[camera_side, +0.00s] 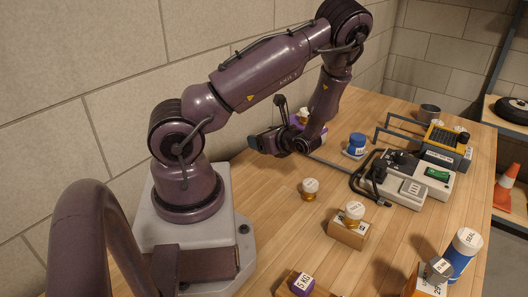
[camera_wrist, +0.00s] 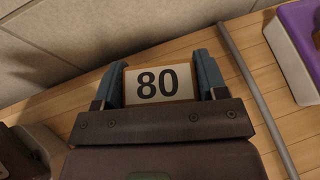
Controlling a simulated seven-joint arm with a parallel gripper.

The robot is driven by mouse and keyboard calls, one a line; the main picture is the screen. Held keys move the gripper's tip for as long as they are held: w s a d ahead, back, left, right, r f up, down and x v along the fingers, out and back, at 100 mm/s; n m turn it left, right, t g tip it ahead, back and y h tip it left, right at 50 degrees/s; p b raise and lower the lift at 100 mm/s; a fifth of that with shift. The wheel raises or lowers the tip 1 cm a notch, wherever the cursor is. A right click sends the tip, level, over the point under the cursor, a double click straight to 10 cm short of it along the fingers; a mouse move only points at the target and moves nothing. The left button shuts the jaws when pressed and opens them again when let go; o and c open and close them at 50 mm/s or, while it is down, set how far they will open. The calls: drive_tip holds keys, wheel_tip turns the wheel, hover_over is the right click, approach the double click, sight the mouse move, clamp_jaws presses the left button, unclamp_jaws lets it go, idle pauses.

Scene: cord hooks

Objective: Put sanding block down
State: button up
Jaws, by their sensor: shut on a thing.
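The sanding block (camera_wrist: 158,84) has a pale face marked "80" in the wrist view. It sits between the two blue-grey fingers of my gripper (camera_wrist: 160,72), which are shut on its sides. In the side view my gripper (camera_side: 262,143) is low near the back wall, to the right of my base, and points left. The block cannot be made out clearly there. Whether it touches the table is hidden from both views.
A grey rod (camera_wrist: 252,85) lies right of my gripper, and a purple-rimmed container (camera_wrist: 292,45) beyond it. A brass-based knob (camera_side: 310,189), a blue knob (camera_side: 357,145) and a grey device (camera_side: 408,182) stand to the right. Bare wood (camera_side: 265,200) shows in front.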

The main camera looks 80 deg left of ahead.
drive_tip(key=shift+r, duration=0.95)
drive_tip(key=w+d+r+m+t+y, duration=0.1)
drive_tip(key=w+d+m+t, duration=0.45)
drive_tip(key=w, duration=0.35)
drive_tip(key=w+d+m+t, duration=0.4)
drive_tip(key=w+d+t, duration=0.15)
drive_tip(key=w, duration=0.35)
drive_tip(key=w+d+r+m+t+h, duration=0.2)
drive_tip(key=w+d+m+t+h, duration=0.65)
drive_tip(key=d, duration=0.85)
drive_tip(key=m+y, duration=0.1)
drive_tip(key=m, duration=0.1)
hover_over(450, 223)
drive_tip(key=f, duration=0.9)
drive_tip(key=shift+s+f, duration=0.15)
drive_tip(key=shift+s, duration=0.1)
drive_tip(key=shift+w+f, duration=0.2)
drive_tip(key=shift+f, duration=1.5)
drive_tip(key=shift+f, duration=0.15)
